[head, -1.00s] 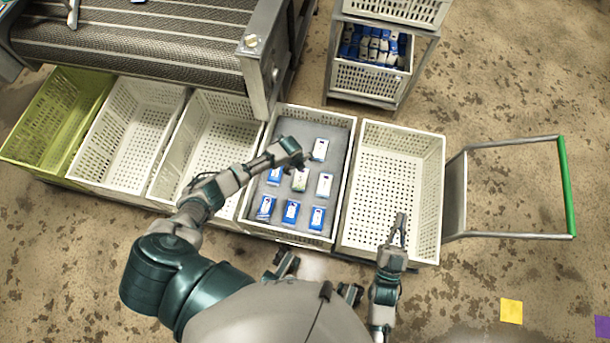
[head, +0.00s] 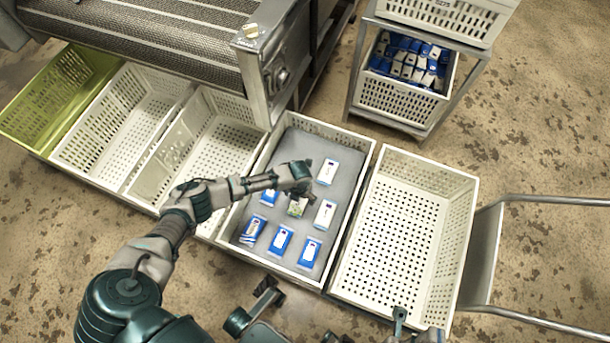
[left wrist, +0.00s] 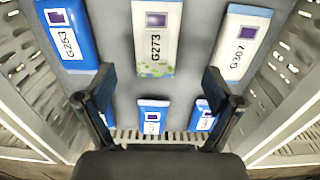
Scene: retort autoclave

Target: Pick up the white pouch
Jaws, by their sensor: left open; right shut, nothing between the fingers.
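Several pouches lie flat on the grey bottom of a white crate (head: 366,165). A white pouch (head: 327,172) lies near its far right side, and another white-faced pouch (head: 324,213) lies nearer. A white pouch with a green pattern (head: 298,207) is partly hidden by my left gripper (head: 302,185). In the left wrist view this patterned pouch (left wrist: 155,42) reads G273, between a blue one (left wrist: 68,35) marked G253 and a white one (left wrist: 240,45) marked G307. My left gripper (left wrist: 158,95) is open and empty above the pouches. My right gripper (head: 400,318) is shut and empty near the right crate.
An empty white crate (head: 463,215) stands to the right, beside a metal cart handle (head: 500,250). Empty white crates and a green crate (head: 30,125) stand to the left. A conveyor (head: 170,45) is behind them. A rack at the back holds a crate (head: 395,105) of pouches.

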